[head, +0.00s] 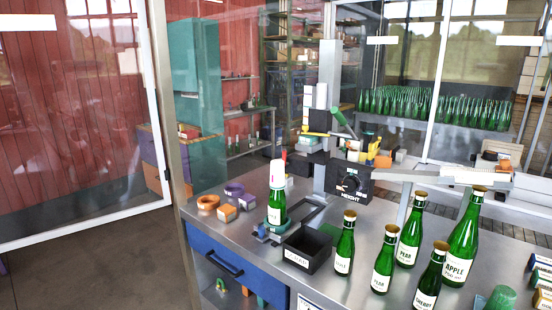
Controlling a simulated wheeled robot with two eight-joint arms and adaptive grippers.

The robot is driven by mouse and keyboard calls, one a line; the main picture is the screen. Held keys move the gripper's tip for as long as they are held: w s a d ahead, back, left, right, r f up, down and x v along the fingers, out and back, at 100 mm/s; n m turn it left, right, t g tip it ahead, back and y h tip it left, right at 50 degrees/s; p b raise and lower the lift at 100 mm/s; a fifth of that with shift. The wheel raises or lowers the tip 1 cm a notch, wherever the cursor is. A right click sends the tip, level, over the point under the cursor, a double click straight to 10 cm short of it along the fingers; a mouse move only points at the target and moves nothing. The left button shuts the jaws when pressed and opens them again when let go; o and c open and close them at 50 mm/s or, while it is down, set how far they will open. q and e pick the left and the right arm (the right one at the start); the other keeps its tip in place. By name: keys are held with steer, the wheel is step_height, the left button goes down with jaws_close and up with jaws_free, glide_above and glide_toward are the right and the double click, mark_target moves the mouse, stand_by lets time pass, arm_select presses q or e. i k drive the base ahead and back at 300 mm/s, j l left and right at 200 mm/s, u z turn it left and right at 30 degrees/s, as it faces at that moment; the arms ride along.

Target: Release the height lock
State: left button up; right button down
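A black box marked HEIGHT (350,186), with a round dial on its front, is mounted on the bench machine at the centre of the head view. The machine's grey column (328,85) rises behind it. A green-handled lever (343,122) slants up to the left above the box. I cannot tell which part is the lock or how it is set. A green bottle (276,208) with a white and pink top (277,173) stands upright on a green base, left of the box. Neither of my grippers shows in the head view.
Several labelled green bottles, including one marked APPLE (459,252), stand on the bench's right front. A black bin (307,250) sits front centre. Purple and orange rings (208,202) lie at left. A grey bar (420,176) extends right from the box. Bare bench shows around (225,228).

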mark_target(284, 153)
steer(key=i+j+u, duration=0.35)
steer(key=i+j, duration=0.65)
steer(key=j, duration=0.15)
